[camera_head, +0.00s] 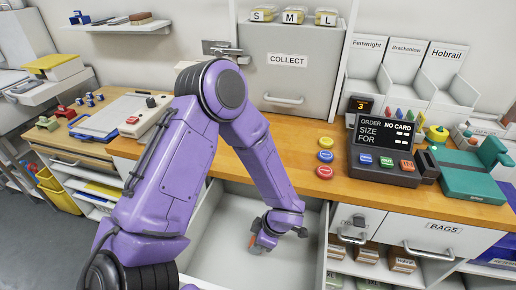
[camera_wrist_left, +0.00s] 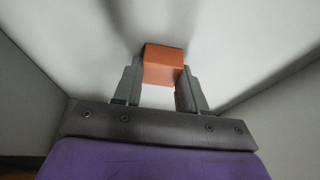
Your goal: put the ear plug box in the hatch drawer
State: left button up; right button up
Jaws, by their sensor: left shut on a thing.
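The ear plug box appears as a small orange block (camera_wrist_left: 163,64) between the fingers in the left wrist view. A bit of its orange side shows in the head view (camera_head: 253,243). My left gripper (camera_head: 258,243) is shut on it and points down inside the open, light grey drawer (camera_head: 222,252) below the counter. The drawer's floor and walls surround the box in the wrist view. I cannot tell whether the box touches the floor. The drawer looks otherwise empty. My right gripper is in neither view.
The wooden counter (camera_head: 285,150) runs behind the drawer, under the COLLECT hatch (camera_head: 288,80). Red, yellow and blue buttons (camera_head: 325,156) and an order terminal (camera_head: 384,150) stand to the right. A BAGS drawer (camera_head: 440,232) is shut at the right.

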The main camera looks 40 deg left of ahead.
pick_arm(q)
jog(key=o, duration=1)
jog(key=shift+f, duration=0.15)
jog(key=v, duration=1.2)
jog(key=shift+w, duration=0.1)
